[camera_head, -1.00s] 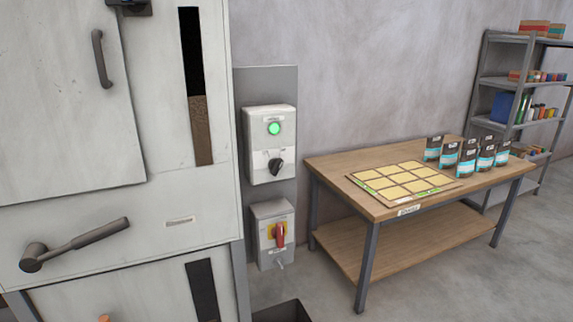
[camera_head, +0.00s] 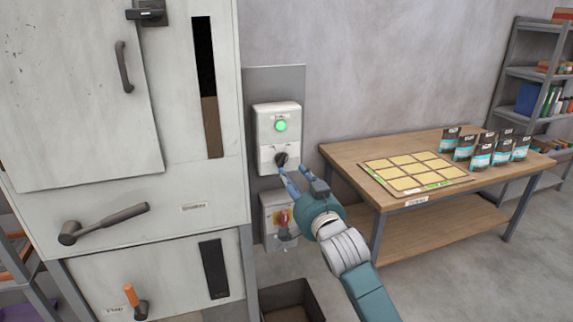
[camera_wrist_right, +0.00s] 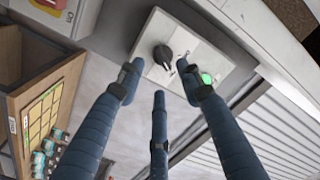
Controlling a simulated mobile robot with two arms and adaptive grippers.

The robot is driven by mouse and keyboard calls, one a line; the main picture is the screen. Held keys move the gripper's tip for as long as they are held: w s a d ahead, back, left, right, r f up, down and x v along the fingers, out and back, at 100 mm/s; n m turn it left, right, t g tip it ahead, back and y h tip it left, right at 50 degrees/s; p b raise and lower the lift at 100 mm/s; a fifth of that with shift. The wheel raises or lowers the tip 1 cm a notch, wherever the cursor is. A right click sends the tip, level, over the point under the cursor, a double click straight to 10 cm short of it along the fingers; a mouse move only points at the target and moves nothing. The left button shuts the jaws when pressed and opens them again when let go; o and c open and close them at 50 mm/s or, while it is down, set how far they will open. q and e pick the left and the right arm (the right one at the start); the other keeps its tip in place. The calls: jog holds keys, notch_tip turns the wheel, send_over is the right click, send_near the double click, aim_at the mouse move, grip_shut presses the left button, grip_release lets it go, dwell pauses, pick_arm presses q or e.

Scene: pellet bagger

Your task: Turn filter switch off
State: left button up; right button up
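The switch box (camera_head: 277,122) on the grey wall panel has a lit green lamp (camera_head: 281,126) and a black rotary knob (camera_head: 281,159) below it. Its small labels are too blurred to read, so I cannot confirm that this is the filter switch. My right gripper (camera_head: 292,172) is at the knob, just below and to its right. In the right wrist view, the spread fingers (camera_wrist_right: 158,78) are open in front of the black knob (camera_wrist_right: 163,56), and the green lamp (camera_wrist_right: 207,79) is lit beside a fingertip. Contact cannot be told. My left gripper is out of view.
The pale machine cabinet (camera_head: 190,185) stands left. A wooden table (camera_head: 345,156) with pouches stands right. A dark bin (camera_head: 312,299) is below.

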aim_at(284, 164)
jog(key=p+x, duration=0.1)
jog(key=x, duration=0.5)
jog(key=shift+w, duration=0.35)
grip_shut()
